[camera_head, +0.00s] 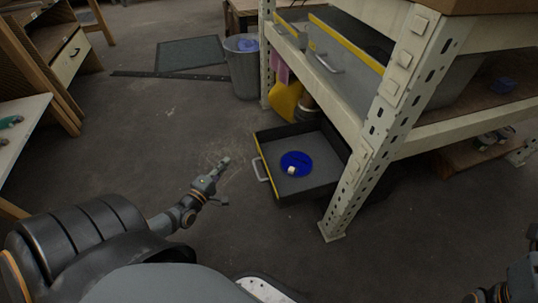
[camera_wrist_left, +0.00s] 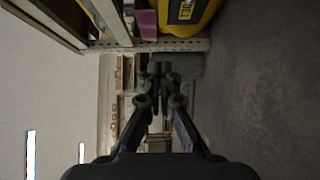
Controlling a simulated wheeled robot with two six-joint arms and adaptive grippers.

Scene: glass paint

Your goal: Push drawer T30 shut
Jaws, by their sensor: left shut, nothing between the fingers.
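A low dark drawer (camera_head: 322,182) stands pulled out under the rack, near the floor. It has a yellow front edge and a grey bar handle (camera_head: 261,170); I cannot read a label on it. A blue round thing (camera_head: 298,160) with a small white piece on it lies inside. My left gripper (camera_head: 225,161) is shut and empty, left of the drawer front and apart from it. Its fingers (camera_wrist_left: 160,72) also show in the left wrist view, with no drawer between them. Only part of my right arm shows at the lower right corner; its fingertips are not seen.
A pale metal rack (camera_head: 372,140) with a higher grey drawer (camera_head: 335,70) stands on the right. A yellow container (camera_head: 285,101) and a grey bin (camera_head: 243,75) stand behind the low drawer. A wooden cabinet (camera_head: 68,60) is at left. The floor before the drawer is clear.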

